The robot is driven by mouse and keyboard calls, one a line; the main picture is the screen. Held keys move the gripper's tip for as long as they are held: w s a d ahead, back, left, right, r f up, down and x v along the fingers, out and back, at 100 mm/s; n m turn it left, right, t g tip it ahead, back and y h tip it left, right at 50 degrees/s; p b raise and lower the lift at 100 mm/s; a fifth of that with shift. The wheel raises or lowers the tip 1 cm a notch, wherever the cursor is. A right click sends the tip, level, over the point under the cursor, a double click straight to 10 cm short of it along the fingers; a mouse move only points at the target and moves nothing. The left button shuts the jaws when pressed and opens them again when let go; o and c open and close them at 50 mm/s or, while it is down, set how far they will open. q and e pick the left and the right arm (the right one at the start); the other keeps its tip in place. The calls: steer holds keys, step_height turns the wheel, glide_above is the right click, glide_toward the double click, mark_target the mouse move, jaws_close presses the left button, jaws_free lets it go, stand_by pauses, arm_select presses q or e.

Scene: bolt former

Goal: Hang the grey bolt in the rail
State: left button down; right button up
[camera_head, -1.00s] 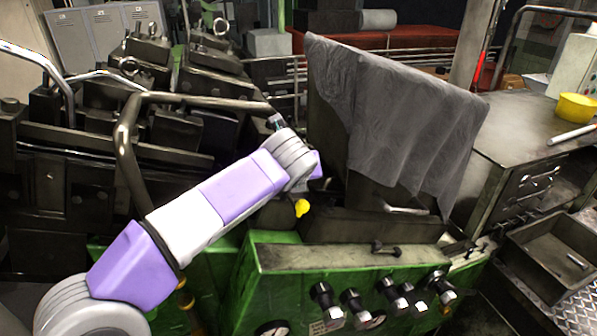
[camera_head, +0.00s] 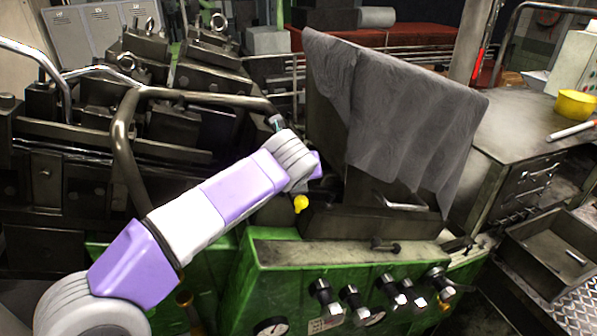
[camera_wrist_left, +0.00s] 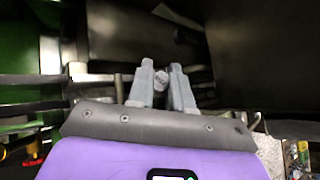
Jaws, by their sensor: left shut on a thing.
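My left gripper (camera_wrist_left: 162,87) shows in the left wrist view, its two grey fingers shut on the grey bolt (camera_wrist_left: 160,77). Only the bolt's rounded end shows between the fingertips. In the head view my left arm reaches in from the lower left, and its wrist hides most of the gripper and the bolt. Two parallel pale bars (camera_wrist_left: 50,79) run in from the left of the wrist view, close to the fingers. They may be the rail, but I cannot tell for sure. I cannot tell whether the bolt touches them. My right gripper is in neither view.
A grey cloth (camera_head: 415,125) drapes over a machine part right of my wrist. A bent metal pipe (camera_head: 125,150) stands behind my arm. A green panel (camera_head: 270,285) with several bolt-like knobs is in front. A metal tray (camera_head: 535,268) stands at the lower right.

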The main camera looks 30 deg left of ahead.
arm_select(q)
steer(key=shift+f, duration=0.25)
